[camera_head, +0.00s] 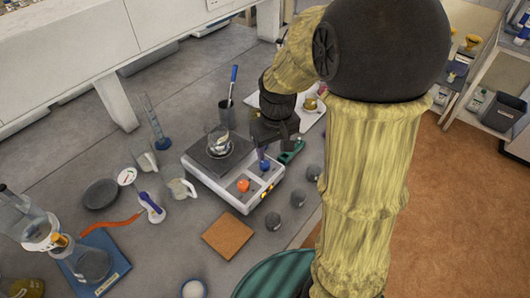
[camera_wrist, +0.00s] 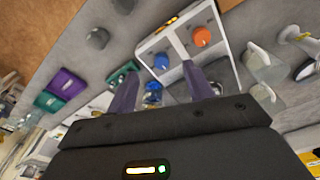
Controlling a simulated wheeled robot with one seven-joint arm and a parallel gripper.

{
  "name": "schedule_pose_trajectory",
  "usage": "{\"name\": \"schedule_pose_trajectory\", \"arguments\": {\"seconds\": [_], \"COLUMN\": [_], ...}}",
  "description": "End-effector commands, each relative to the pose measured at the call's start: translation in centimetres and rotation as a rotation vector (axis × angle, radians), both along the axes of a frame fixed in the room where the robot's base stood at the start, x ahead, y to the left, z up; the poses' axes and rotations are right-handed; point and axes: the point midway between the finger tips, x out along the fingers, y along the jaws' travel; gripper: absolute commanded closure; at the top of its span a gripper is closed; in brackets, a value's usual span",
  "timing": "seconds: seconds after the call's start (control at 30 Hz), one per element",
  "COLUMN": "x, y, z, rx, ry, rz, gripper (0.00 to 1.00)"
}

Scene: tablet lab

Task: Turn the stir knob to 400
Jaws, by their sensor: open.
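The white hotplate stirrer (camera_head: 222,189) stands on the grey bench, with a dark top plate and a front panel carrying an orange knob (camera_head: 243,185) and a blue knob (camera_head: 265,165). The wrist view also shows the orange knob (camera_wrist: 202,37) and the blue knob (camera_wrist: 161,61). I cannot read labels or a 400 mark, so the frames do not tell which knob is stir. My gripper (camera_head: 263,154) is open over the blue knob's side of the panel. In the wrist view its purple fingers (camera_wrist: 160,70) point towards the blue knob, one on each side; contact cannot be told.
A glass beaker (camera_head: 216,135) stands on the top plate. Several grey round pieces (camera_head: 273,221) and a brown square pad (camera_head: 228,238) lie in front. A green object (camera_head: 291,152) is close beside my gripper. Glass beakers (camera_head: 178,188) stand left of the stirrer.

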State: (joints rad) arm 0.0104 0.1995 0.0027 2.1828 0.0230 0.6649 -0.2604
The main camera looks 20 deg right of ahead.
Motion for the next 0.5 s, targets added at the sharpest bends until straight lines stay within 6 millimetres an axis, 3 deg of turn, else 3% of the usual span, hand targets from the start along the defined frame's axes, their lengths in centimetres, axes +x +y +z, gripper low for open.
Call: {"name": "schedule_pose_trajectory", "arguments": {"seconds": [0.03, 0.2, 0.5], "x": [1.8, 5.2, 6.2], "y": [-0.1, -0.1, -0.1], "z": [2.1, 4.7, 5.1], "rx": [0.001, 0.01, 0.015], "ry": [0.023, 0.087, 0.108], "rz": [0.041, 0.159, 0.201], "gripper": [0.48, 0.48, 0.48]}}
